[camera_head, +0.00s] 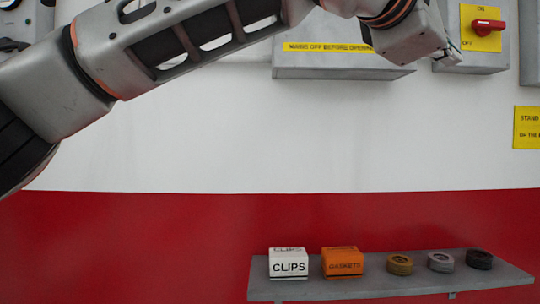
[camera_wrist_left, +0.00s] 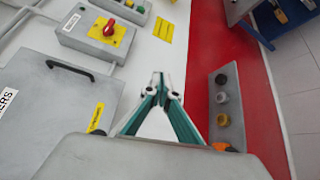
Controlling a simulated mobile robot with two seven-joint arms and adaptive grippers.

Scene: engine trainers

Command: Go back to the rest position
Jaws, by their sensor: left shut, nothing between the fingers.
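My left arm reaches across the top of the head view from the left. My left gripper (camera_head: 450,57) is at its end, in front of the wall and beside the grey switch box (camera_head: 475,62) with the red rotary switch (camera_head: 487,27). In the left wrist view the fingers (camera_wrist_left: 163,86) come together at the tips, shut and empty. Nothing is held. My right gripper is not in view.
A grey shelf (camera_head: 375,287) on the red wall band carries a white CLIPS box (camera_head: 289,263), an orange gaskets box (camera_head: 342,261) and 3 round parts. A grey cabinet (camera_head: 325,66) is behind the arm. The white wall between arm and shelf is clear.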

